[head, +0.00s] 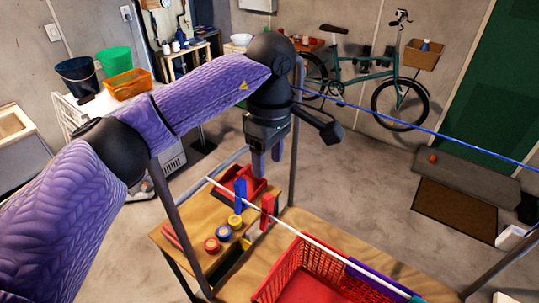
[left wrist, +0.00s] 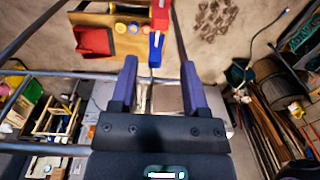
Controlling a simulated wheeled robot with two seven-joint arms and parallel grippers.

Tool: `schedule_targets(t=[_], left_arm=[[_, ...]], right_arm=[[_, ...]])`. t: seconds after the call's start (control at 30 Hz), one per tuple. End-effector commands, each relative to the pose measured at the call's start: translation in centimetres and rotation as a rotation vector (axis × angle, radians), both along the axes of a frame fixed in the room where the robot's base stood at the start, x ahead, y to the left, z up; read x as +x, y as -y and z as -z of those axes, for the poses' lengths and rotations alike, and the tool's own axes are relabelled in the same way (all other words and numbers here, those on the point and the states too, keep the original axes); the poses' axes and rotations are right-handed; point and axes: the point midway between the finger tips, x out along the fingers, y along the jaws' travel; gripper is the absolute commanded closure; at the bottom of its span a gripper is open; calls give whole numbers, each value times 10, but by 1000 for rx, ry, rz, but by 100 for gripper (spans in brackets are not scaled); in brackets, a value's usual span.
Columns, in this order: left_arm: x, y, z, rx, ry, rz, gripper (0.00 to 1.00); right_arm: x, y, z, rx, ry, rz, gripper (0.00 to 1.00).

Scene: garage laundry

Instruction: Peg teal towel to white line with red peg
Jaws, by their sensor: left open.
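The white line (head: 318,240) runs slantwise from the left towards the lower right in the head view. A red peg (head: 267,208) and a blue peg (head: 240,188) sit upright on it near its left end. In the left wrist view the blue peg (left wrist: 156,45) is just beyond the fingertips, and the red peg (left wrist: 160,14) is farther off. My left gripper (head: 265,165) points down, open and empty, above and behind the pegs; its spread fingers also show in the left wrist view (left wrist: 159,68). A teal edge (head: 416,299), possibly the towel, shows at the bottom of the head view, mostly cut off.
A red basket (head: 300,263) stands under the line. A purple cloth (head: 376,283) hangs on the line by it. Tape rolls (head: 223,232) and a red bin (head: 254,184) are on the wooden top. A blue cord (head: 440,143) crosses behind; open floor lies beyond.

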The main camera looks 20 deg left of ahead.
Motion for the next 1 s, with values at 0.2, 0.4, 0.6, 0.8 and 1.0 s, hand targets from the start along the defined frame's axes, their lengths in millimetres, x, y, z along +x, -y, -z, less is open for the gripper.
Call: schedule_targets(t=[0.2,0.4,0.6,0.8,1.0], left_arm=[[-2,1,35,-3,-2,1,41],[-2,0,70,-4,-1,1,41],[-3,0,99,-5,0,0,41],[-3,0,103,-5,-1,0,41],[-3,0,102,-5,0,0,54]], right_arm=[[0,-2,26,3,-1,1,38],[0,-3,52,5,-1,3,38],[-1,-3,76,5,-2,3,38],[-1,-3,79,5,-2,3,38],[-1,-3,78,5,-2,3,38]])
